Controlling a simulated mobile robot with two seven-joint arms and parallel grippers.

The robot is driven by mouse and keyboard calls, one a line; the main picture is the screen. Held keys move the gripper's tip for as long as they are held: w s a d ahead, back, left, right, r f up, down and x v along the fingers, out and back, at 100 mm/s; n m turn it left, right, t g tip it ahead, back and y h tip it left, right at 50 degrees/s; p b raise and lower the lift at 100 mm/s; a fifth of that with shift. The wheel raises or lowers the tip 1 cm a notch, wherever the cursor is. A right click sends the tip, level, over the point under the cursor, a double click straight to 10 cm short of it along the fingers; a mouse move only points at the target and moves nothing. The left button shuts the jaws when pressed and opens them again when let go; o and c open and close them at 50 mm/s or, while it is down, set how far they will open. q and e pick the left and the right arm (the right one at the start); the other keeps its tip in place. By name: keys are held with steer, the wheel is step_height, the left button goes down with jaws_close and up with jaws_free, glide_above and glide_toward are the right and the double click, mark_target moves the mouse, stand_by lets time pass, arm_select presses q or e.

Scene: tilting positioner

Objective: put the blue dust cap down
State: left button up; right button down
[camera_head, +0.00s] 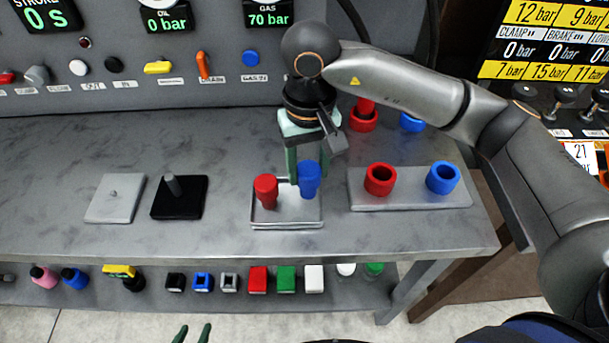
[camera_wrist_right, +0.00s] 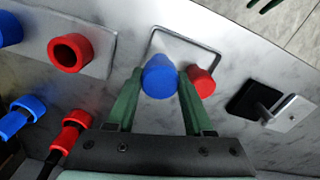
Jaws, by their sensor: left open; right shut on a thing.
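The blue dust cap (camera_head: 309,178) is at the right part of a small grey tray (camera_head: 287,222) on the bench. My right gripper (camera_head: 306,180) is shut on it from above; the right wrist view shows the blue cap (camera_wrist_right: 159,77) between the two green fingers (camera_wrist_right: 158,85). I cannot tell whether the cap touches the tray floor. A red dust cap (camera_head: 265,190) stands in the same tray, to the left of the blue one, and shows in the wrist view (camera_wrist_right: 201,81) beside a finger. My left gripper (camera_head: 192,335) is open and empty at the bottom edge of the head view.
A grey plate (camera_head: 408,201) with a red ring (camera_head: 380,179) and a blue ring (camera_head: 443,177) lies right of the tray. A black plate with a peg (camera_head: 180,205) and a light plate (camera_head: 115,207) lie left. Red and blue fittings (camera_head: 362,120) stand behind.

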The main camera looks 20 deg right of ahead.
mark_target(305, 181)
steer(key=f, duration=0.1)
steer(key=w+f+p, duration=0.1)
steer(key=f, duration=0.1)
steer(key=shift+a+f, duration=0.15)
steer(key=shift+f, duration=0.55)
steer(key=shift+f+b, duration=0.2)
steer(key=shift+b, duration=0.1)
steer(key=shift+c, duration=1.4)
jaws_free()
steer(key=shift+r, duration=0.15)
steer(key=shift+r+p, duration=0.25)
steer(key=shift+p, duration=0.2)
step_height(305, 181, up, 12)
steer(key=shift+f+b, duration=0.15)
steer(key=shift+b, duration=0.55)
